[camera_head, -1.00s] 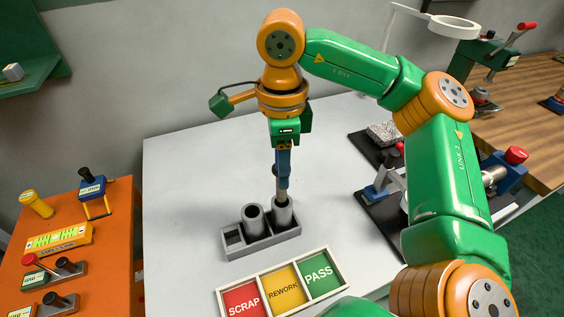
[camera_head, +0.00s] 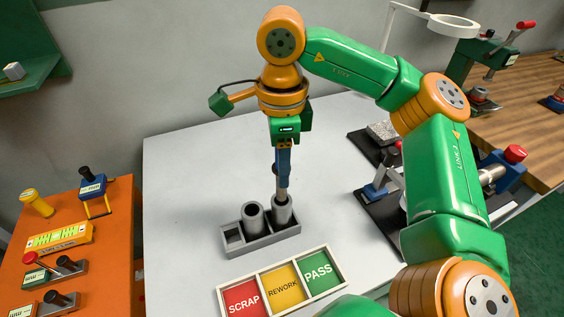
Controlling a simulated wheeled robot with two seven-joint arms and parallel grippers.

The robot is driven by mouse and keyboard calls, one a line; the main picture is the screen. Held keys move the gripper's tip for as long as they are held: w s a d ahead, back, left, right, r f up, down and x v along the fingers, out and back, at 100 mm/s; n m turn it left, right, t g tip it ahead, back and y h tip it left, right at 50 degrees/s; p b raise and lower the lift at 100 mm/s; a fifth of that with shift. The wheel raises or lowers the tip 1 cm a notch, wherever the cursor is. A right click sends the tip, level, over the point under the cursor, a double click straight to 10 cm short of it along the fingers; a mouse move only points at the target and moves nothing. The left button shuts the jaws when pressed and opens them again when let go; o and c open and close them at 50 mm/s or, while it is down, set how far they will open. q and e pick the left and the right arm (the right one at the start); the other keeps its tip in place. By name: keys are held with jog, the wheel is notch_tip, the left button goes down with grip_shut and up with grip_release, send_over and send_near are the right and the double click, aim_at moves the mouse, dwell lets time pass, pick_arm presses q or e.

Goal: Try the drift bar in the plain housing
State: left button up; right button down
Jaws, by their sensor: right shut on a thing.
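My right gripper (camera_head: 284,165) points straight down over the grey rack (camera_head: 262,245). It is shut on the drift bar (camera_head: 282,193), a grey rod held upright. The bar's lower end is at the mouth of the right-hand grey cylindrical housing (camera_head: 282,212); how deep it sits inside I cannot tell. A second cylindrical housing (camera_head: 254,220) with a dark open bore stands to its left in the same rack. From here I cannot tell which of them is the plain one by markings. My left gripper is not in view.
A tray (camera_head: 283,284) with red SCRAP, yellow REWORK and green PASS sections lies in front of the rack. An orange bench (camera_head: 110,240) with tools stands left. A vise with a blue body (camera_head: 378,190) is on the right, partly behind my arm. The table's left side is clear.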

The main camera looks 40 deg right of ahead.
jog(key=shift+f+b, duration=1.45)
jog(key=shift+f, duration=0.2)
dwell(1.2)
jog(key=c, duration=0.8)
grip_release()
